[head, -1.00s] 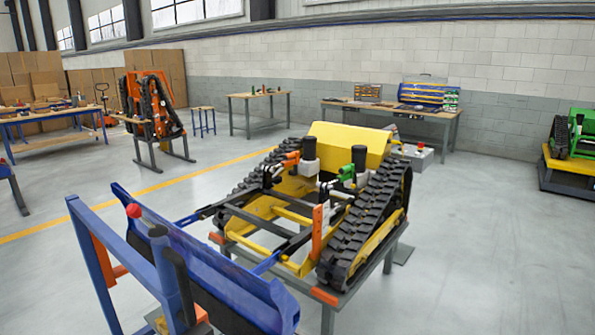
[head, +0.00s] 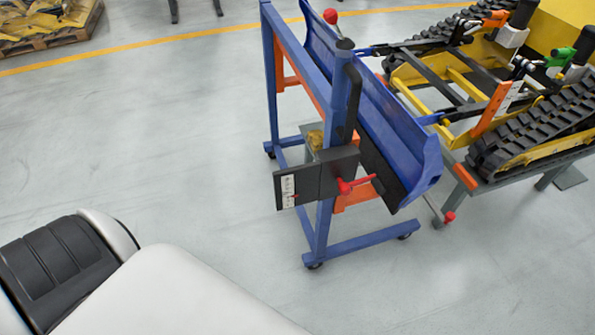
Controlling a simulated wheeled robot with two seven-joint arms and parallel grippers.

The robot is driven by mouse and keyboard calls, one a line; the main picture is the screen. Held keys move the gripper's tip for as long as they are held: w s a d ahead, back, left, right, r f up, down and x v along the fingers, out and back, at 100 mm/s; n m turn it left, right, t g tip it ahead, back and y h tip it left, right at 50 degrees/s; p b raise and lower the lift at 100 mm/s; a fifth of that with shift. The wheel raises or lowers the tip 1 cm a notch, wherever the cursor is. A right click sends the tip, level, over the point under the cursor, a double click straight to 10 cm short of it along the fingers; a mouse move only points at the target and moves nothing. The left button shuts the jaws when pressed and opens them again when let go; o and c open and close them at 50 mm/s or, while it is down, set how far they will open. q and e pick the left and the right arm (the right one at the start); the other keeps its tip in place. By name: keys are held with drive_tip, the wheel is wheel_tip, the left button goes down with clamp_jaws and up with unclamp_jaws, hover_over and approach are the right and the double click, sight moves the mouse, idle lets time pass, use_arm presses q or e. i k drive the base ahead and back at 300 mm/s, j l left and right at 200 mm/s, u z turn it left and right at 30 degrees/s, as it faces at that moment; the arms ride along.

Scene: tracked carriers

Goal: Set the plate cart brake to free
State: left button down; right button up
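The plate cart (head: 319,233) is a blue upright frame on small casters, standing in the middle of the head view. It carries a long, curved blue plate (head: 372,95) against the tracked carrier's front. A dark box (head: 318,178) on the cart's near post has a white scale with a red mark and a red T-shaped handle (head: 356,185) on its right. A red ball knob (head: 331,16) shows at the cart's far end. A red knob (head: 449,217) on a rod sits low beside the cart. I cannot tell which part is the brake. Neither gripper is in view.
The yellow tracked carrier (head: 548,130) rests on a grey stand (head: 530,181) at the right, close to the plate. A loaded pallet (head: 45,25) is at the far left. The grey floor left of the cart is clear.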

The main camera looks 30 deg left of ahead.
sight(330, 15)
drive_tip(key=l+u, duration=0.15)
drive_tip(key=u, duration=0.7)
